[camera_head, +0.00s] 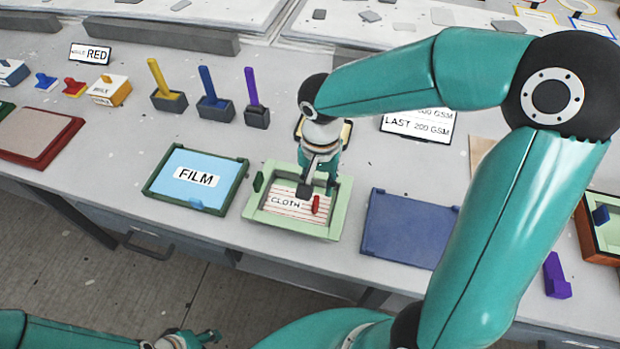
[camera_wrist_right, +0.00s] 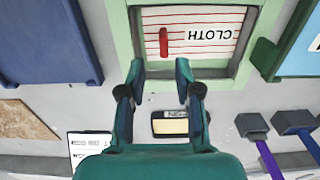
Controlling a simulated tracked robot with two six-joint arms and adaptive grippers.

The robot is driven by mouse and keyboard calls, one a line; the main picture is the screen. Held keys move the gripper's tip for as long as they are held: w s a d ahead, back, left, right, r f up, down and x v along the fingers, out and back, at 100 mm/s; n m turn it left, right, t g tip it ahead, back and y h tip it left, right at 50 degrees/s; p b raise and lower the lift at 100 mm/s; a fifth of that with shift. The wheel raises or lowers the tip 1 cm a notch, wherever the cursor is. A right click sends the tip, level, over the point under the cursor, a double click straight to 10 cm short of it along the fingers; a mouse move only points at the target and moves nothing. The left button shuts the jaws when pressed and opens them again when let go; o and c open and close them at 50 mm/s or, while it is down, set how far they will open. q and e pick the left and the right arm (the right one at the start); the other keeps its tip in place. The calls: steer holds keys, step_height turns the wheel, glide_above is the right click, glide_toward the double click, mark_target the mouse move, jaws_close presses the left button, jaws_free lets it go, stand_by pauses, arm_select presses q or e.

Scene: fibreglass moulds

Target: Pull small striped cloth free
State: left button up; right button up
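The small striped cloth (camera_head: 284,205), white with red lines and the word CLOTH, lies flat in a pale green tray (camera_head: 258,217). A red tab (camera_head: 316,204) stands on the cloth. In the wrist view the cloth (camera_wrist_right: 190,20) and the red tab (camera_wrist_right: 163,42) lie beyond my fingertips. My right gripper (camera_head: 318,187) is over the tray's far side, partly covering it. In the wrist view its fingers (camera_wrist_right: 157,70) are apart, with nothing between them. My left gripper (camera_head: 188,341) is low at the bottom edge, too cut off to judge.
A FILM tray (camera_head: 153,196) with a dark green frame is left of the cloth tray, and a blue tray (camera_head: 405,230) is to its right. Holders with yellow, blue and purple handles (camera_head: 251,88) stand behind. A small framed plate (camera_wrist_right: 176,126) lies under the gripper.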

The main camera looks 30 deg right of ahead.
mark_target(316, 199)
steer(key=shift+w+a+f, duration=0.2)
steer(key=shift+w+f, duration=0.05)
steer(key=shift+f, duration=0.25)
step_height(316, 199, down, 8)
steer(key=b, duration=0.7)
steer(key=shift+r, duration=0.2)
jaws_close()
steer(key=shift+r, duration=0.25)
steer(key=shift+r+p, duration=1.85)
steer(key=shift+r, duration=0.4)
steer(key=shift+r, duration=0.15)
steer(key=shift+r+p, duration=1.85)
steer(key=shift+r, duration=0.55)
